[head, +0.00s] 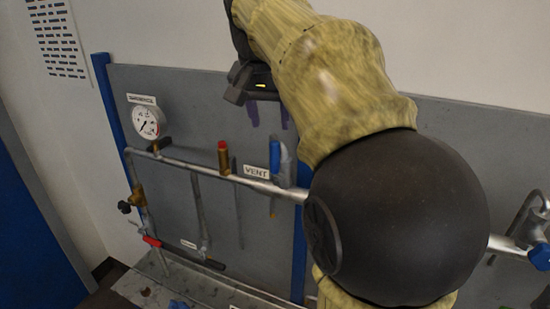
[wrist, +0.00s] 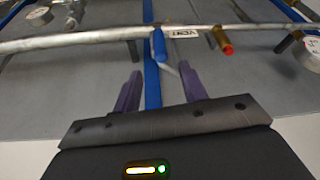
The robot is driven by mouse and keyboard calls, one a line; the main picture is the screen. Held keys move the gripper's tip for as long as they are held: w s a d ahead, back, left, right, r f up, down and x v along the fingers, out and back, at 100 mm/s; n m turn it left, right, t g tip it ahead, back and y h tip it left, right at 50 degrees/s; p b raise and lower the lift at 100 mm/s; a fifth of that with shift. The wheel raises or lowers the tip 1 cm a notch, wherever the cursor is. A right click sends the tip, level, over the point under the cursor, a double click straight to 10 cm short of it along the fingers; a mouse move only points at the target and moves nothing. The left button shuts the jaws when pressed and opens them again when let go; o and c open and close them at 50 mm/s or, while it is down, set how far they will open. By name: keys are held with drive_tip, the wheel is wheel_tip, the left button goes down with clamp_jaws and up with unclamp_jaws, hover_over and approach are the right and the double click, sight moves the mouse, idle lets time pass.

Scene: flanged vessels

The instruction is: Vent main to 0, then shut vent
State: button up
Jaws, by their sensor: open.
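The vent valve has a blue handle (head: 275,159) on the silvery pipe, beside the "VENT" label (head: 257,172). The handle stands upright, across the pipe's run. In the wrist view, which is upside down, the blue handle (wrist: 159,46) lies beyond my fingertips, roughly between them. My gripper (head: 269,121) is open and empty above the handle; its purple fingers also show in the wrist view (wrist: 159,72). A round white gauge (head: 148,122) hangs at the left of the panel. Its label and exact reading are too small to tell.
A red-capped brass fitting (head: 224,157) stands on the pipe left of the vent. A red-handled valve (head: 151,241) is lower left, and another blue-handled valve (head: 540,256) is at the far right. My arm hides the panel's middle right.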

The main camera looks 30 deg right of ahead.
sight(275, 159)
drive_tip(key=p+x, duration=0.2)
drive_tip(key=x, duration=1.1)
drive_tip(key=shift+d, duration=0.1)
drive_tip(key=shift+c, duration=0.4)
clamp_jaws()
